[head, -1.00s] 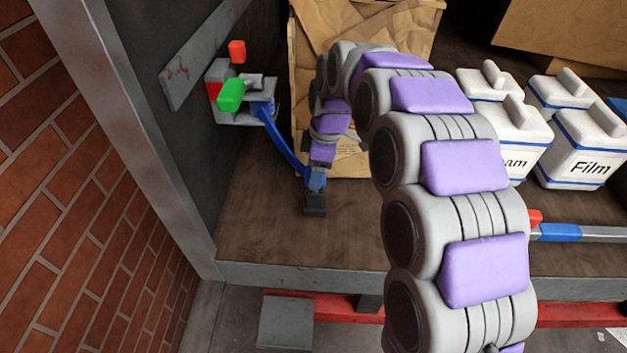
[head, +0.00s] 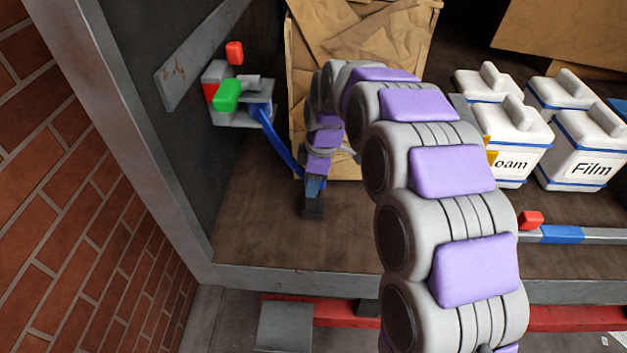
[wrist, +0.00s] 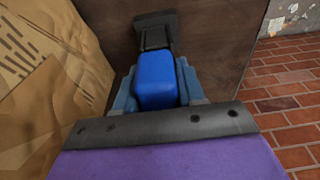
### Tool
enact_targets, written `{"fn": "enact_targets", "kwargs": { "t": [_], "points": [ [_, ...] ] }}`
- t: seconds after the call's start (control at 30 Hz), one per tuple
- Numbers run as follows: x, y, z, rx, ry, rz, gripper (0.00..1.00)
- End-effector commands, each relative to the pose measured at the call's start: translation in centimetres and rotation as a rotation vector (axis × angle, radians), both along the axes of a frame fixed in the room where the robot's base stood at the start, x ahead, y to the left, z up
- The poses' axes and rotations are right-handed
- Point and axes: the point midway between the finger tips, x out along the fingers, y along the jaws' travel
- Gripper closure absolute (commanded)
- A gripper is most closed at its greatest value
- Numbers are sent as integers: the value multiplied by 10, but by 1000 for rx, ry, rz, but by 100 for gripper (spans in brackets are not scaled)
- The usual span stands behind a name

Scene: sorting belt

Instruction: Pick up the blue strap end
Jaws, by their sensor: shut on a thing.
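The blue strap (head: 277,138) hangs from a grey wall-mounted unit and slants down to the right to my gripper (head: 313,192). In the wrist view, the blue strap end (wrist: 157,80) sits between the two blue-grey fingers of my gripper (wrist: 157,88), which are shut on it. A dark grey piece (wrist: 155,27) shows just beyond the strap end; I cannot tell whether it belongs to the strap. In the head view, my fingers largely hide the strap end.
The wall unit (head: 222,76) has a green and a red block. A tall brown cardboard bale (head: 300,130) stands close behind my arm. White lidded bins (head: 590,148) stand at the right. A bar with a blue sleeve (head: 561,234) lies right. The brown deck (head: 255,225) is clear at left.

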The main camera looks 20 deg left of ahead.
Motion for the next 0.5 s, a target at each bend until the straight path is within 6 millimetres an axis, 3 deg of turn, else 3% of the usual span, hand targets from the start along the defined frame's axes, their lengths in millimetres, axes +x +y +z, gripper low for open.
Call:
{"fn": "enact_targets", "kwargs": {
  "t": [0.13, 0.5],
  "points": [
    [0, 1, 0, -1, -1, 1, 100],
    [1, 1, 9, 2, -3, 0, 100]
  ]
}}
